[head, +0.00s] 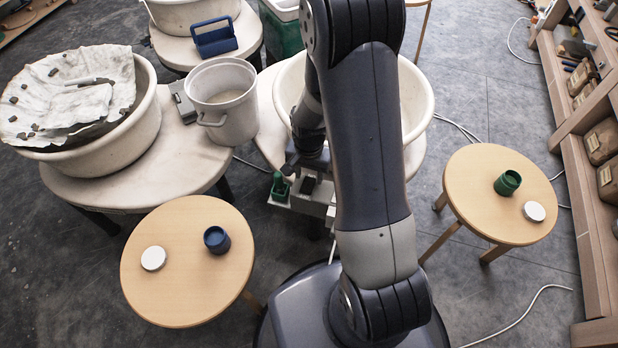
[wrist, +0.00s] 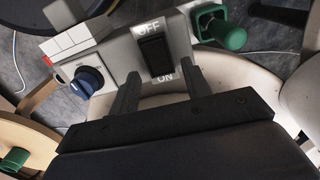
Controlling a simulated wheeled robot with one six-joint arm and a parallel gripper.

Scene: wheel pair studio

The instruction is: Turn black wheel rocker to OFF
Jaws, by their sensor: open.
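The black wheel rocker (wrist: 155,56) sits on a light grey control box (wrist: 122,58) in the wrist view. OFF is printed beyond it and ON on the side nearer my gripper. I cannot tell which side is pressed in. My gripper (wrist: 162,77) is open, its two fingers spread to the left and right of the rocker's near end, with nothing between them. Whether a finger touches the box is unclear. In the head view the box (head: 318,207) stands at the front of the middle wheel, and my arm hides part of it.
On the box, a blue knob (wrist: 87,81) is left of the rocker and a green handle (wrist: 221,30) right. A wheel basin (head: 412,105) stands behind my arm. Round stools stand at left (head: 165,295) and right (head: 475,165). A white bucket (head: 225,115) stands on the left table.

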